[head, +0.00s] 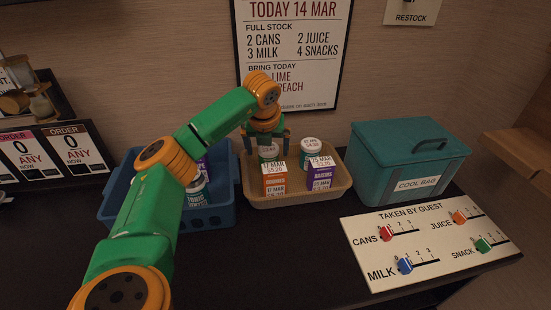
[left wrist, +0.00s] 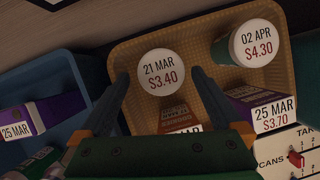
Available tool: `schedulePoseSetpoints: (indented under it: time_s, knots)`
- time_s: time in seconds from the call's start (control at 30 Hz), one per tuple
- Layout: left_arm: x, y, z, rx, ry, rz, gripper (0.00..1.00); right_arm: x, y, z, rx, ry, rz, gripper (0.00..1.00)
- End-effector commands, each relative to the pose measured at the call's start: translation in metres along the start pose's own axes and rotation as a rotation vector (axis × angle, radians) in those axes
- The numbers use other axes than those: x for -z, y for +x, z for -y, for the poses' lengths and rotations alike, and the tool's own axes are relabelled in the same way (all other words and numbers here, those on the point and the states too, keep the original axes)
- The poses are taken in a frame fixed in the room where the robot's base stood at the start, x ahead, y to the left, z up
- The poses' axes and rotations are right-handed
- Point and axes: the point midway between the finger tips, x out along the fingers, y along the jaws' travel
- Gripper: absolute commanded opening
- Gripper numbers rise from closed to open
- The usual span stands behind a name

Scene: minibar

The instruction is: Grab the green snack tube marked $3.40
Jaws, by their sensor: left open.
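The green snack tube marked $3.40 (left wrist: 161,73) stands upright in the tan basket (left wrist: 203,21), its white lid reading 21 MAR. In the head view the tube (head: 268,154) is partly hidden below my left gripper (head: 267,146). My left gripper is open, pointing down, with one finger on each side of the lid. In the left wrist view the gripper (left wrist: 160,77) shows a gap between each finger and the lid. How far down the fingers reach beside the tube is hard to tell. My right gripper is not in view.
A second green tube marked $4.30 (left wrist: 254,45) stands right of it. An orange carton (head: 274,184) and a purple carton (head: 321,176) stand in front. A blue crate (head: 222,190) is left, a teal cool bag (head: 408,160) right. A tally board (head: 430,250) lies front right.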

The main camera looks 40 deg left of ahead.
Motion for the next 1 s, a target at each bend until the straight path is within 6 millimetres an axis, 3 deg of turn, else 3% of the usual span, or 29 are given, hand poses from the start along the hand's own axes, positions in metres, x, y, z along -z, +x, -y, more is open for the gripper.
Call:
schedulePoseSetpoints:
  time_s: [0.13, 0.37, 0.7, 0.9, 1.0]
  knots:
    - [-0.002, 0.024, 0.0, 0.0, 0.002, -0.001, 1.0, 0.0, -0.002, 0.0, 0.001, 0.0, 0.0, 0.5]
    - [-0.002, 0.028, 0.0, 0.002, 0.003, 0.001, 1.0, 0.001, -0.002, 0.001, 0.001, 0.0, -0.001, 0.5]
    - [-0.002, 0.028, 0.0, 0.003, 0.004, 0.001, 0.11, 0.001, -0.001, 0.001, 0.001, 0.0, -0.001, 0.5]
    - [-0.003, 0.027, 0.0, 0.003, 0.004, 0.001, 0.08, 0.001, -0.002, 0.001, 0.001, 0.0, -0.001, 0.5]
    - [-0.008, 0.015, 0.001, 0.005, 0.001, 0.004, 0.08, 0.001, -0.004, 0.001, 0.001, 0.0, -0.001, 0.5]
